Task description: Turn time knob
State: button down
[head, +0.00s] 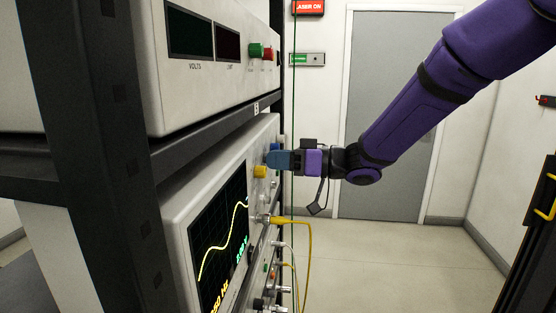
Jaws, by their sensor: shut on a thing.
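The oscilloscope (178,222) sits on a rack shelf at the left, its front panel facing right and seen at a steep angle. My gripper (271,161) reaches in from the right, and its blue-grey fingertips are against the upper part of that panel. It is shut on a knob there, which I take to be the time knob. The fingers hide this knob, and its label and pointer cannot be read. A yellow knob (260,172) shows just below the fingertips, and a small blue knob (274,147) just above.
A yellow cable (308,250) plugs into the panel below the gripper and hangs down. A power supply (200,75) with green and red buttons is on the shelf above. A dark rack post (85,130) stands left.

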jog(key=m, duration=0.5)
jog(key=shift+m, duration=0.4)
dwell(0.3)
jog(key=c, duration=1)
grip_release()
jog(key=shift+o, duration=0.2)
jog(key=s+d, duration=0.2)
jog(key=d, duration=0.8)
jog(key=shift+d, duration=0.35)
